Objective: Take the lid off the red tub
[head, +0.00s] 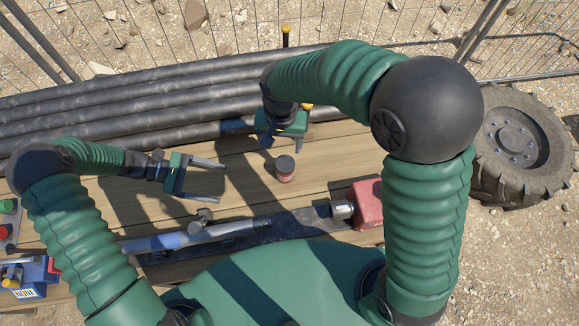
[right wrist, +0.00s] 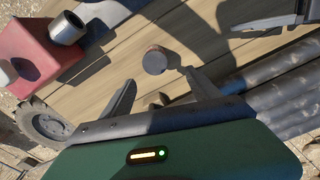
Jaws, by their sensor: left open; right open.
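The small red tub (head: 285,176) stands upright on the wooden planks, with its dark grey round lid (head: 285,163) on top. In the right wrist view the lid (right wrist: 155,58) shows from above, just beyond the space between the fingertips, and hides most of the tub. My right gripper (head: 283,143) is open and empty, close to the tub on its far side; its spread fingers (right wrist: 158,78) show in the right wrist view. My left gripper (head: 223,181) is open and empty, to the left of the tub, with its fingers pointing towards it.
A red block (head: 367,198) with a metal cylinder lies to the right of the tub. A metal tube (head: 195,237) lies in front. Black pipes (head: 130,90) run behind. A tyre (head: 520,140) stands at right, a blue device (head: 30,275) at left. The planks around the tub are clear.

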